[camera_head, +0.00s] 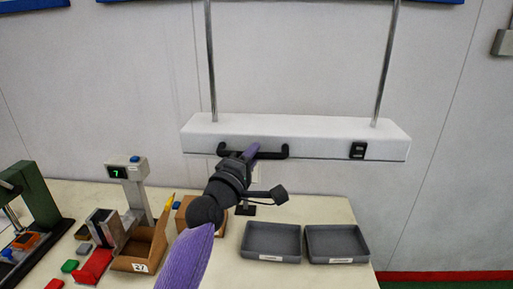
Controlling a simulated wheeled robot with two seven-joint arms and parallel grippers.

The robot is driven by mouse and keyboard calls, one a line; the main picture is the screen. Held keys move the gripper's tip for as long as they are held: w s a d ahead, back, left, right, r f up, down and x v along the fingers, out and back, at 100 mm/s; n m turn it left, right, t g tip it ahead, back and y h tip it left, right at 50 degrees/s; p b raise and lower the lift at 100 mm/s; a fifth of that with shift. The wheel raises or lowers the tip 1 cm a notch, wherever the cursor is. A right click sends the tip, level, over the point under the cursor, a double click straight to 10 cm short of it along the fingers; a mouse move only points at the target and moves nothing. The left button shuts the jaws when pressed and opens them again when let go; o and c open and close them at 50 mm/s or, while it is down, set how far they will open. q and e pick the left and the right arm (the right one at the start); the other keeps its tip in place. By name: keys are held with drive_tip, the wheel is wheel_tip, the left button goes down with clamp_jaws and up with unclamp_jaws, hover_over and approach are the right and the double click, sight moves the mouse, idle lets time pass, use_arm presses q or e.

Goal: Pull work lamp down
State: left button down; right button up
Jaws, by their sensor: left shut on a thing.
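The work lamp (310,128) is a long white box hanging level on two metal rods in front of the wall, above the table. A black handle (272,154) is on its front face, left of the middle. My left gripper (248,158) reaches up from below and is shut on this handle. The wrist hides part of the gripper and the fingertips are hard to make out. My right gripper is not in view.
The table (320,208) below holds two grey trays (271,240), an open cardboard box (150,246) labelled 27, a scale display (128,170), small coloured blocks and a green machine (36,205) at the left.

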use_arm(q)
wheel_tip(320, 180, down, 12)
drive_tip(key=b, duration=0.7)
drive_tip(key=shift+r+b, duration=0.25)
drive_tip(key=shift+b, duration=0.1)
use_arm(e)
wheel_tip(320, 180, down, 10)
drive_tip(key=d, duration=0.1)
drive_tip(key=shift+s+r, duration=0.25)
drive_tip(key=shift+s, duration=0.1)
use_arm(q)
drive_tip(key=c, duration=0.6)
unclamp_jaws()
drive_tip(key=p+v, duration=0.1)
drive_tip(key=v, duration=0.9)
drive_tip(key=shift+r, duration=0.1)
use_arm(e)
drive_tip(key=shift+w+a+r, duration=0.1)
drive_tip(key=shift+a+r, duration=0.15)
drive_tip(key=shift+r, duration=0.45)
